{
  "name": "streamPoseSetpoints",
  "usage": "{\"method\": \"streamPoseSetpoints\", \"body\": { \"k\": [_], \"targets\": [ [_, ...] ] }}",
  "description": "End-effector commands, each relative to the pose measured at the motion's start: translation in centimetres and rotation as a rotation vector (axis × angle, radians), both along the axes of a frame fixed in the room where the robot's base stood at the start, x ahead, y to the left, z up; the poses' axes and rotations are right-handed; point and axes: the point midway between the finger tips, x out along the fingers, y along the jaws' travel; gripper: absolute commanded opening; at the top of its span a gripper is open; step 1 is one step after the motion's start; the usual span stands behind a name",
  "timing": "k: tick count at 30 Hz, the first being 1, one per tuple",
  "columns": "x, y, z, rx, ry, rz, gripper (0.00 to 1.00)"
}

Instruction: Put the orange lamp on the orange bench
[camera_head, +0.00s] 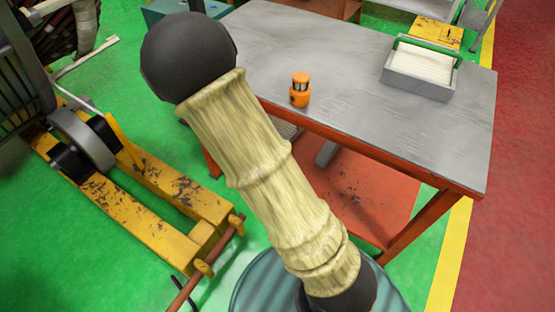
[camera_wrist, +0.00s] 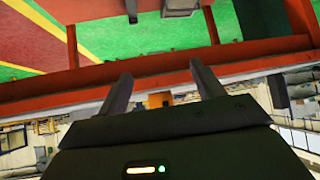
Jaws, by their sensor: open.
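A small orange lamp (camera_head: 300,90) with a dark middle band stands upright near the front edge of a bench (camera_head: 345,55) in the head view. This bench has a bare grey metal top and an orange-red frame with a lower shelf. Another orange-brown piece of furniture (camera_head: 325,9) shows behind it, mostly cut off; I cannot tell which is the orange bench. My gripper (camera_wrist: 160,75) is open and empty in the wrist view, its two dark fingers apart, with orange beams beyond them. The head view does not show my gripper.
A grey tray (camera_head: 415,88) with a green handle and pale contents sits at the bench's right. A yellow machine frame (camera_head: 165,205) stands on the green floor at left. A yellow line (camera_head: 450,255) borders red floor at right. The bench top's middle is clear.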

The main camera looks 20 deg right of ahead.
Motion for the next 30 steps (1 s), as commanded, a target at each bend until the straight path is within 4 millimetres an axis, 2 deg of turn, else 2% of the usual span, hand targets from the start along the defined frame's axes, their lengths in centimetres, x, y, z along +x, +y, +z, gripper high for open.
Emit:
{"method": "streamPoseSetpoints", "body": {
  "k": [5,9,15,18,21,27,30],
  "targets": [
    [-2.9,2.8,1.2,0.214,0.192,0.194,0.67],
    [-6.3,4.3,3.5,0.287,0.324,0.379,0.67],
    [-12.0,4.0,6.9,0.249,0.502,0.606,0.67],
    [-13.8,3.4,7.8,0.212,0.563,0.660,0.67],
    [-14.5,3.2,8.0,0.196,0.590,0.680,0.67],
    [-14.5,3.2,8.0,0.196,0.592,0.681,0.67],
    [-14.5,3.2,8.0,0.197,0.592,0.681,0.48]
  ]
}}
